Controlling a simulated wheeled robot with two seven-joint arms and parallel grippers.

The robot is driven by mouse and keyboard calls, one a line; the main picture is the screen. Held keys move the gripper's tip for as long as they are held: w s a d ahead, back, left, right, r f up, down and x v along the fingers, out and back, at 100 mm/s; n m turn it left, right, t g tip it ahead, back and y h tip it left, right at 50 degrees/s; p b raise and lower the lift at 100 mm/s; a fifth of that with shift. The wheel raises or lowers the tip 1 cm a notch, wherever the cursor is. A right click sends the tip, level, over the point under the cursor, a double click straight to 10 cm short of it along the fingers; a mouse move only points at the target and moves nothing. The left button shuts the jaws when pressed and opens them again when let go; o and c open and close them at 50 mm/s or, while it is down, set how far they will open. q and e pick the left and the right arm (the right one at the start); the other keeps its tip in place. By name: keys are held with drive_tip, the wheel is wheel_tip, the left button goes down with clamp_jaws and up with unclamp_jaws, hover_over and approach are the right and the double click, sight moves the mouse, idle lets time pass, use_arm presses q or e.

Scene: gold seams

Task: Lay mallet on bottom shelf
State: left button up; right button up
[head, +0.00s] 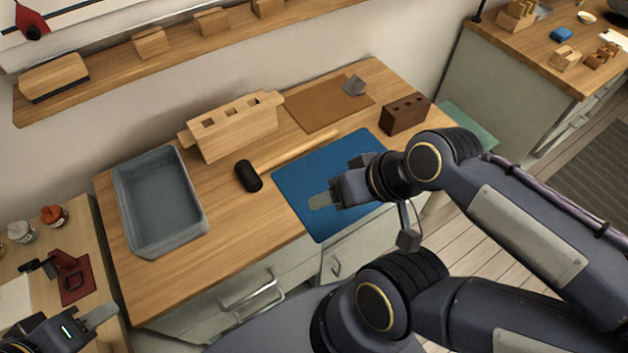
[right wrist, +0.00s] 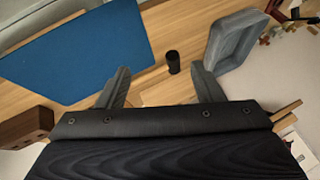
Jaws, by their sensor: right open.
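The mallet has a black cylindrical head (head: 248,175) and a pale wooden handle (head: 300,150). It lies on the wooden worktop between the grey tray and the blue mat, its handle pointing back right. Its head also shows in the right wrist view (right wrist: 173,62), beyond and between the spread fingers. My right gripper (right wrist: 161,72) is open and empty; in the head view it is over the blue mat, right of the mallet head. My left gripper (head: 106,314) is at the lower left, away from the mallet; its finger gap is unclear. A wooden wall shelf (head: 112,80) runs along the top left.
A grey tray (head: 203,212) stands left of the mallet, a slotted wooden rack (head: 235,128) behind it. The blue mat (head: 300,185) and a dark brown holed block (head: 405,113) are to the right. Several wooden blocks stand on the wall shelf.

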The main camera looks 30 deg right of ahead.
drive_tip(key=shift+o, duration=1.2)
drive_tip(key=shift+w, duration=0.15)
drive_tip(key=o, duration=0.5)
drive_tip(key=w+n+g, duration=0.1)
drive_tip(key=w+n, duration=0.1)
drive_tip(key=w+r+n, duration=0.1)
drive_tip(key=w+n, duration=0.1)
drive_tip(key=w, duration=0.1)
drive_tip(key=shift+w+d+r+n+g, duration=0.2)
drive_tip(key=shift+n+g, duration=0.1)
drive_tip(key=shift+g, duration=0.1)
drive_tip(key=shift+o, duration=0.2)
drive_tip(key=n+g, duration=0.4)
drive_tip(key=n, duration=1.1)
approach(248, 171)
drive_tip(key=f, duration=0.3)
drive_tip(key=shift+d+y, duration=0.3)
drive_tip(key=shift+d, duration=0.05)
drive_tip(key=shift+w+a+f, duration=0.15)
drive_tip(key=shift+a+f, duration=0.15)
drive_tip(key=shift+f, duration=0.25)
drive_tip(key=p+x, duration=0.1)
drive_tip(key=x, duration=0.2)
drive_tip(key=a+p+x, duration=0.1)
drive_tip(key=x, duration=0.2)
drive_tip(key=shift+r, duration=0.1)
drive_tip(key=shift+a+f, duration=0.15)
drive_tip(key=shift+f, duration=0.2)
